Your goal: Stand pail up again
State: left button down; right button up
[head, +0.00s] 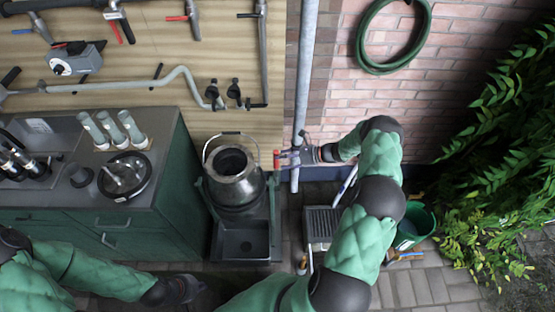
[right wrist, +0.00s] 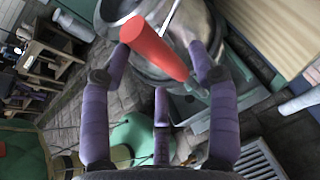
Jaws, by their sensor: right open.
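The metal pail (head: 236,188) sits in a green stand (head: 275,215), its round dark mouth facing the head camera and its wire handle over the far rim. I cannot tell how far it is tilted. A red grip (head: 276,160) stands up at the stand's right side. My right gripper (head: 285,159) is beside this grip. In the right wrist view the red grip (right wrist: 155,47) lies between the spread purple fingers, with the pail (right wrist: 190,25) just behind. My left gripper (head: 193,288) is low in the head view, dark and away from the pail; its fingers are unclear.
A shallow dark basin (head: 243,243) is below the pail. A green cabinet (head: 160,215) with tubes and a bowl stands at left. A grey pipe (head: 304,75) runs upright behind my right gripper. A grate (head: 320,222) and a green bucket (head: 425,219) are at right.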

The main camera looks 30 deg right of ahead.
jog(key=v, duration=0.8)
dwell(0.4)
jog(key=s+a+f+n+g+h, duration=0.1)
jog(key=s+a+f+n+g, duration=0.25)
jog(key=a, duration=0.35)
jog(key=s+a+f+n+g, duration=0.2)
jog(key=a+f, duration=0.2)
jog(key=a, duration=0.2)
jog(key=s+a+f+n+g+h, duration=0.1)
jog(key=s+a+f+n+g, duration=0.2)
jog(key=a, duration=0.4)
jog(key=s+a+n+h, duration=0.2)
jog(key=s+a+n, duration=0.3)
jog(key=a+n, duration=0.2)
jog(key=s+a+f+n+h+b, duration=0.1)
jog(key=s+a+n, duration=0.5)
jog(key=a+n, duration=0.2)
jog(key=shift+n+h+b, duration=0.3)
jog(key=shift+n+h, duration=0.1)
jog(key=shift+n, duration=0.05)
jog(key=shift+a, duration=0.1)
